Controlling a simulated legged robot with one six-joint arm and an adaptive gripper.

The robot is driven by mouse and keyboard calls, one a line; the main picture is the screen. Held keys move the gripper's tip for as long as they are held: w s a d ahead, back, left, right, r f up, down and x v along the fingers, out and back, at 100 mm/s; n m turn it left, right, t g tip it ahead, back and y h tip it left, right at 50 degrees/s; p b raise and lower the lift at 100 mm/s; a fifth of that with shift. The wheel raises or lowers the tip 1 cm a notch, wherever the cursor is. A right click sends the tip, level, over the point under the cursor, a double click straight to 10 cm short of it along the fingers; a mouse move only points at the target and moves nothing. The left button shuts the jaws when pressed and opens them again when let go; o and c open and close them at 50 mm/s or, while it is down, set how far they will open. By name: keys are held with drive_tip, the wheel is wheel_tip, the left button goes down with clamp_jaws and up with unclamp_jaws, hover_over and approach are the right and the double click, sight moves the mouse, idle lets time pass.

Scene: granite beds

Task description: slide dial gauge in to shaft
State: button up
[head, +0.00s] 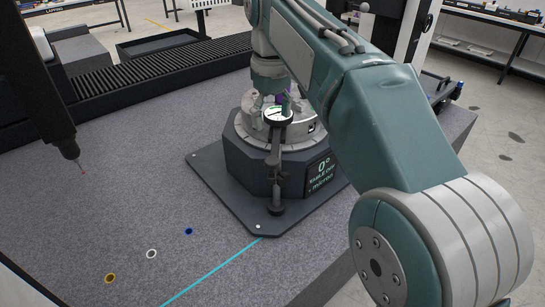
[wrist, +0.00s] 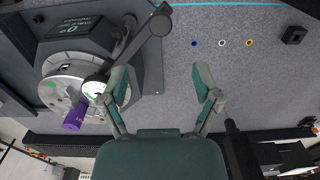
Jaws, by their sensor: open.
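The dial gauge (head: 278,114) has a round white face and sits at the top of a dark jointed stand (head: 275,160) in front of the round metal rotary table (head: 243,128). In the wrist view the gauge face (wrist: 94,88) lies just left of my left finger, partly overlapping the rotary table (wrist: 60,84). My gripper (wrist: 162,78) is open with nothing between its fingers. A purple cylinder (wrist: 75,117) stands out near the gauge. I cannot tell which part is the shaft.
The rotary table's dark base plate (head: 225,195) rests on the grey granite bed (head: 120,190). Blue (head: 188,231), white (head: 151,254) and yellow (head: 110,278) rings lie on open granite. A dark column with a probe (head: 75,160) hangs at left.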

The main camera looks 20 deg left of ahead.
sight(271, 159)
wheel_tip(271, 159, down, 9)
drive_tip(key=shift+f, duration=0.1)
drive_tip(key=shift+a+f, duration=0.15)
drive_tip(key=shift+f, duration=0.5)
clamp_jaws()
